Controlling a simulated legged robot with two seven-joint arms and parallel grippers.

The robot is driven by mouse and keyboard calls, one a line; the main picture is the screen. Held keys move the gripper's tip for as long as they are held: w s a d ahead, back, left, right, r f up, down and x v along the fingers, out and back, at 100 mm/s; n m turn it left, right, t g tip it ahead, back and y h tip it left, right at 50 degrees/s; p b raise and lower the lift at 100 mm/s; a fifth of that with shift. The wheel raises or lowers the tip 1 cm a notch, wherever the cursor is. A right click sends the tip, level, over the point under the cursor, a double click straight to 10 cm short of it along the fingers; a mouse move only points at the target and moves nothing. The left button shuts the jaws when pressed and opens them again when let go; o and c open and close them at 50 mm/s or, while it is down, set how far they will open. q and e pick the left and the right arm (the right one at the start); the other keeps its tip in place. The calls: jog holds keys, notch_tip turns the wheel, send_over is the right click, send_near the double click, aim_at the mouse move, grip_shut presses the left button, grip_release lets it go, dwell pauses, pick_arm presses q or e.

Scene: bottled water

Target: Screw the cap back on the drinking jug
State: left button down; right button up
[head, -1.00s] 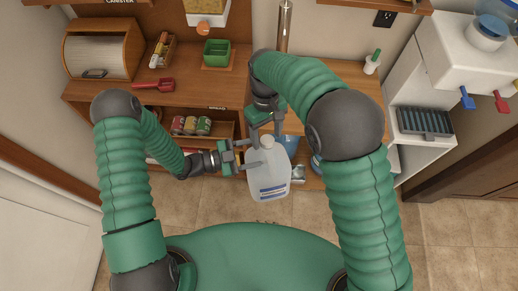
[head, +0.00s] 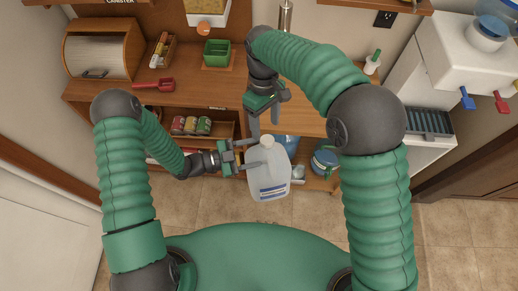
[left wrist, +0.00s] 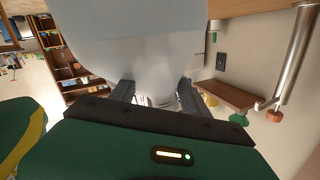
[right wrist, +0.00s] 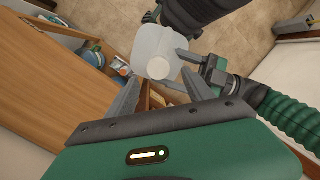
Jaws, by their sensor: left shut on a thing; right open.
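The pale translucent jug (head: 268,178) with a blue label hangs upright in front of the wooden counter. It also shows in the right wrist view (right wrist: 155,42) and fills the top of the left wrist view (left wrist: 140,45). My left gripper (head: 242,156) is shut on the jug from the left, near its upper part; the exact grip is partly hidden. A white round cap (right wrist: 121,66) shows at the jug's neck, also in the head view (head: 267,141). I cannot tell how tightly it sits. My right gripper (head: 265,119) is open and empty, just beyond and apart from the cap.
The wooden counter (head: 215,93) carries a green box (head: 216,51) and a red scoop (head: 153,84). Cans (head: 190,125) sit on the shelf below. A blue-lidded jar (head: 325,160) stands low to the right of the jug. Floor room is free in front.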

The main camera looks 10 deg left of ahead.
aim_at(267, 139)
pick_arm(q)
jog(key=shift+d+r, duration=0.2)
jog(key=shift+r, duration=0.05)
pick_arm(e)
jog(key=r+n, duration=0.1)
jog(key=w+r+n, duration=0.1)
jog(key=n, duration=0.1)
jog(key=shift+d+r, duration=0.1)
jog(key=shift+r, duration=0.2)
jog(key=shift+s, duration=0.1)
pick_arm(q)
jog(key=shift+a, duration=0.1)
pick_arm(e)
jog(key=shift+f, duration=0.35)
jog(key=x, duration=0.7)
jog(key=shift+f, duration=0.2)
jog(key=shift+c, duration=0.4)
